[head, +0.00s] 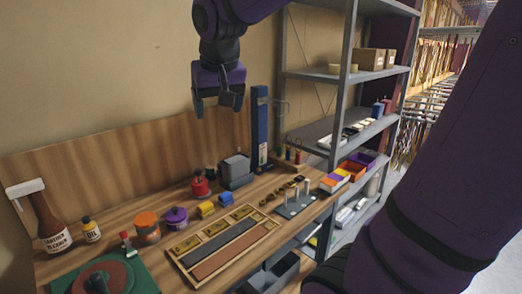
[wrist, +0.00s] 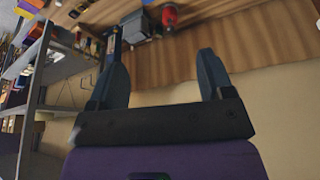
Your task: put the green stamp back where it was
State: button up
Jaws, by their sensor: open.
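I cannot make out a green stamp for sure in either view. A small wooden stand (head: 297,160) with several coloured upright handles is at the back right of the bench; its pieces are too small to tell apart. My gripper (head: 219,110) hangs high above the back of the bench, fingers pointing down, open with nothing between them. In the wrist view its two blue-grey fingers (wrist: 160,68) are spread apart and empty. A wooden tray (head: 235,254) with yellow-brown pieces and grey and brown strips lies at the bench's front middle.
A green mat (head: 142,275) lies front left. Metal shelving (head: 346,75) rises at right.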

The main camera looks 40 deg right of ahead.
jog(key=s+a+f+n, duration=0.1)
jog(key=s+f, duration=0.1)
jog(key=s, duration=0.6)
jog(key=s+a+f+n+t+y, duration=0.1)
jog(key=s+f+n, duration=0.1)
jog(key=s, duration=0.6)
jog(key=shift+a+f+y, duration=0.2)
jog(key=shift+y, duration=0.1)
